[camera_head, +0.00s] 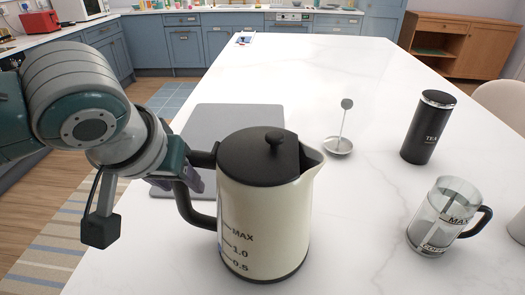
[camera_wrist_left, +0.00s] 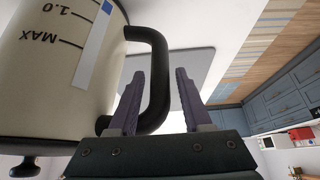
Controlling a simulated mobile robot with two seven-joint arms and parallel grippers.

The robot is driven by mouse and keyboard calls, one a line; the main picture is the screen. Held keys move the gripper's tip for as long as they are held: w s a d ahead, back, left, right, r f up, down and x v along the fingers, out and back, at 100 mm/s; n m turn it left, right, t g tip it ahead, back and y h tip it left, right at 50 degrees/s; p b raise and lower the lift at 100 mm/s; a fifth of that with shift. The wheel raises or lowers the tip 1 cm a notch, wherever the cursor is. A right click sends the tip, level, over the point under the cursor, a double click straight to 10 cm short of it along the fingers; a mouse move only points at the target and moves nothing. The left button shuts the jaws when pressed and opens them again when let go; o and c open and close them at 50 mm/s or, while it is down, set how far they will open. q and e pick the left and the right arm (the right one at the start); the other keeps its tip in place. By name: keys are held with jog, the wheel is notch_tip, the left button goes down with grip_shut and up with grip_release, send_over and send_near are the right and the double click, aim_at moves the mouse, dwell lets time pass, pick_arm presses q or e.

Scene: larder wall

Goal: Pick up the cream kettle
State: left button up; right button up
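The cream kettle (camera_head: 280,222) stands upright on the white counter, with a black lid and a black handle (camera_head: 186,208) towards the left. In the left wrist view the kettle (camera_wrist_left: 40,85) fills the left side, upside down. My left gripper (camera_head: 190,178) is at the handle. In the left wrist view the handle (camera_wrist_left: 160,60) passes between the two purple fingers of the gripper (camera_wrist_left: 160,74), with small gaps showing beside it. The gripper looks open around the handle. My right gripper is not in view.
A grey mat (camera_head: 225,117) lies behind the kettle. A plunger (camera_head: 342,140), a black tea canister (camera_head: 428,127) and a glass press jug (camera_head: 440,220) stand to the right. The far part of the counter (camera_head: 320,65) is mostly clear.

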pick_arm(q)
grip_shut()
dwell(1.0)
jog(key=shift+d+r, duration=0.1)
jog(key=shift+r, duration=0.1)
